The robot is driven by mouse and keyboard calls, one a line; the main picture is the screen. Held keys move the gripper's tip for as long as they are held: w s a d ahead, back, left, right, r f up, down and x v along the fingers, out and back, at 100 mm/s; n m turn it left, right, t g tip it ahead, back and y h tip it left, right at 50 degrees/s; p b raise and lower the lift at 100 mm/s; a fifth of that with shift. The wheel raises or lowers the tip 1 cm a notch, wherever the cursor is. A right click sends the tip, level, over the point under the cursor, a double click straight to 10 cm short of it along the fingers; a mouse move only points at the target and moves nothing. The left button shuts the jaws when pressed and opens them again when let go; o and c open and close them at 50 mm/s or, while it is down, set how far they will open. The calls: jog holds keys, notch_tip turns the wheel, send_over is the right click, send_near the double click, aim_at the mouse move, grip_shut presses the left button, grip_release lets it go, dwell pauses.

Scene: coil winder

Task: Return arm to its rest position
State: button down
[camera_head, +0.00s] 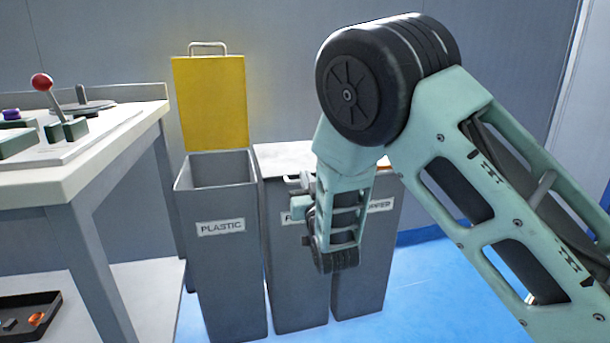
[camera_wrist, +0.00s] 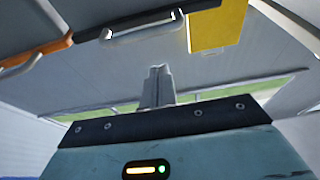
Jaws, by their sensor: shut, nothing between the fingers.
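My arm (camera_head: 343,205) is folded at the elbow, its forearm hanging down in front of the bins at the middle right of the head view. My gripper (camera_head: 297,184) shows small and grey at its end, in front of the middle bin. In the wrist view the gripper (camera_wrist: 158,75) shows its two fingers close together, shut with nothing held. The forearm hides part of the labels on the middle and right bins.
A bin labelled PLASTIC (camera_head: 220,270) stands with its yellow lid (camera_head: 210,103) raised. The middle bin (camera_head: 297,285) and right bin (camera_head: 368,265) stand beside it. A workbench (camera_head: 90,165) with a red-knobbed lever (camera_head: 42,82) is at left. A black tray (camera_head: 28,316) sits below.

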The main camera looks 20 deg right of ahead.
jog(key=s+a+f+n+g+y+p, duration=0.1)
jog(key=s+a+f+n+g+y, duration=0.1)
jog(key=s+a+g, duration=0.65)
jog(key=s+a+f+n+g+y+p, duration=0.1)
jog(key=s+a+f+g+y+p, duration=0.15)
jog(key=s+g, duration=0.75)
jog(key=s+d+r+n+g+h, duration=0.1)
jog(key=s+d+n+h, duration=0.15)
jog(key=s, duration=0.85)
jog(key=s+d+r+n+g+h, duration=0.15)
jog(key=s+d, duration=0.25)
jog(key=s, duration=0.8)
notch_tip(320, 180, up, 38)
jog(key=p, duration=3.7)
jog(key=shift+s+d+r+n+p, duration=0.15)
jog(key=shift+s+d+n+p, duration=0.15)
jog(key=shift+d+p, duration=0.1)
